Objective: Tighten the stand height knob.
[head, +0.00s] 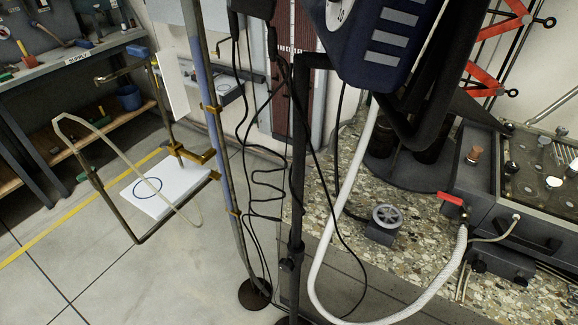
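A dark upright stand pole (297,180) runs down the middle of the head view, in front of the stone-topped bench. Low on it is a dark collar with a small dark knob (287,265) sticking out to the left. It looks like the stand height knob, but I cannot tell how tight it is. The pole's top reaches a dark blue device (385,45) with grey bars, cut off by the top edge. Neither of my grippers shows in the head view, and nothing is seen touching the knob.
Black cables (262,185) hang left of the pole, near a second stand with a blue tube (205,95) and brass clamps. A white hose (345,205) loops at right, ending near a red-handled valve (451,199). The floor at lower left is clear.

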